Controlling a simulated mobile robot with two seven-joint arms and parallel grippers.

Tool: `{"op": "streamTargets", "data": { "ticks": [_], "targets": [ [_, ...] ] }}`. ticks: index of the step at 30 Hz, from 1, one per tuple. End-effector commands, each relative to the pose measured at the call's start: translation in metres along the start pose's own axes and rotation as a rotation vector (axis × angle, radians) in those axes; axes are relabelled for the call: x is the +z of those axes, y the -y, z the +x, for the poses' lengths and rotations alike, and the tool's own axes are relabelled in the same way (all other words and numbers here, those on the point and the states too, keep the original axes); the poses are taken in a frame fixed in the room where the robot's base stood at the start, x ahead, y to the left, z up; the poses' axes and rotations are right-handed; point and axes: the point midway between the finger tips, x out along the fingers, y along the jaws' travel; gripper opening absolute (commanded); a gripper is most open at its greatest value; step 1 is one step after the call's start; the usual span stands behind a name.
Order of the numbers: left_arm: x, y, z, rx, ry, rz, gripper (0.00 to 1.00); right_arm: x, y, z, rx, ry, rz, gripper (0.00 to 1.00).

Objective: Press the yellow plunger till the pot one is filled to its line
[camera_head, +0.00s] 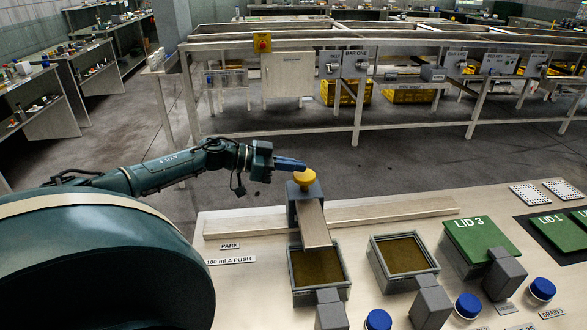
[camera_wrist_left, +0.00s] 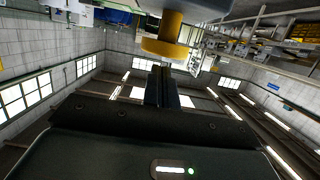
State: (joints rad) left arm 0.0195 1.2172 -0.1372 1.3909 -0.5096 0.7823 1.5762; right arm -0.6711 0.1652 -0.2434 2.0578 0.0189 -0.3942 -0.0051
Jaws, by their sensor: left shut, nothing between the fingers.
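The yellow plunger (camera_head: 305,180) is a round cap on top of a grey dispenser block (camera_head: 294,207). It also shows in the left wrist view (camera_wrist_left: 165,42), just beyond the fingertips. A pale chute (camera_head: 314,225) slopes from the block to the left open pot (camera_head: 307,299). Both that pot and the middle open pot (camera_head: 421,281) show a brown surface inside. I cannot read pot numbers or see a fill line. My left gripper (camera_head: 303,167) is shut and empty, its blue fingertips at the cap's upper edge. It also shows in the wrist view (camera_wrist_left: 161,70). I cannot tell whether they touch.
A green lid marked LID 3 (camera_head: 481,238) covers the right pot; LID 1 (camera_head: 560,232) lies on a dark mat. Blue knobs (camera_head: 378,320) line the front. A "100 ml A PUSH" label (camera_head: 231,261) is left of the chute. A low wooden rail (camera_head: 400,211) runs behind.

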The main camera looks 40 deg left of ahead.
Motion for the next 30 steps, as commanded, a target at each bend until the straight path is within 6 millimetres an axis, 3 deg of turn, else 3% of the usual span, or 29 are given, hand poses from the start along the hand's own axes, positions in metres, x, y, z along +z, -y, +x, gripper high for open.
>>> {"op": "streamTargets", "data": {
  "ticks": [14,21,30],
  "targets": [
    [0.009,-0.001,0.002,0.002,0.000,0.001,0.00,-0.001,-0.004,0.003,0.008,-0.002,0.001,0.36],
    [0.036,0.000,0.009,0.001,0.000,-0.001,0.00,0.004,-0.003,0.007,0.006,-0.006,0.000,0.36],
    [0.039,-0.001,0.009,0.001,0.004,0.000,0.00,-0.005,0.000,0.005,0.000,-0.024,0.001,0.36]
  ]
}}
